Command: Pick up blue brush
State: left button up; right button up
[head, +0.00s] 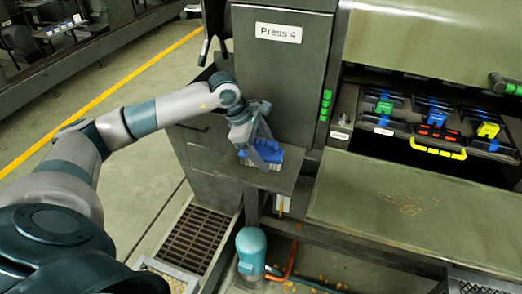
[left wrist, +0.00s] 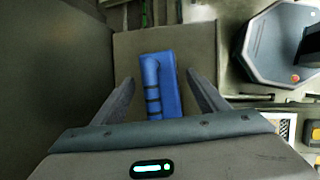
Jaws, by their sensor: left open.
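The blue brush (head: 265,153) sits on a small flat metal ledge (head: 285,180) below the Press 4 panel. Pale bristles show under its blue body in the head view. My left gripper (head: 258,148) is directly above and around it, pointing down. In the left wrist view the brush (left wrist: 162,85) lies between the two spread fingers of my left gripper (left wrist: 160,92), with a gap on each side. The fingers are open and hold nothing. My right gripper is not in view.
The Press 4 cabinet (head: 275,75) rises right behind the ledge. A teal motor (head: 250,248) stands below. To the right are a worktop (head: 410,205) and a tray with coloured-handled items (head: 435,140). Open floor lies left.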

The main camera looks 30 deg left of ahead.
pick_arm(q)
jog(key=shift+w+d+f, duration=0.1)
jog(key=shift+f, duration=0.35)
jog(key=c, duration=1.2)
jog(key=shift+r, duration=0.15)
